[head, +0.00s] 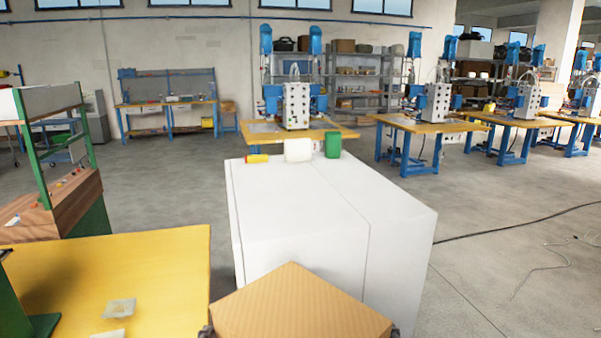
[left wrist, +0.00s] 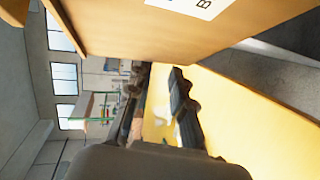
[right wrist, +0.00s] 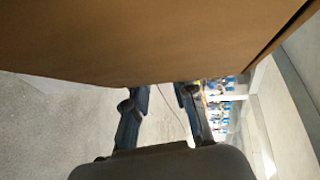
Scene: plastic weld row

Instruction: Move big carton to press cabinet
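A big brown carton (head: 300,308) is at the bottom middle of the head view, close to me. It fills the top of the left wrist view (left wrist: 180,35), where part of a white label shows, and the top of the right wrist view (right wrist: 150,40). My left gripper (left wrist: 160,72) is at its left side and my right gripper (right wrist: 168,88) at its right side. Both have fingers apart, with nothing seen between them; contact with the carton is unclear. The white cabinet (head: 300,215), likely the press cabinet, stands just beyond the carton.
On the cabinet's far edge are a yellow-and-red item (head: 257,158), a white roll-like item (head: 298,150) and a green container (head: 333,145). A yellow table (head: 150,265) is at left. The cabinet top's near and middle parts are clear. A cable (head: 520,222) lies on the right floor.

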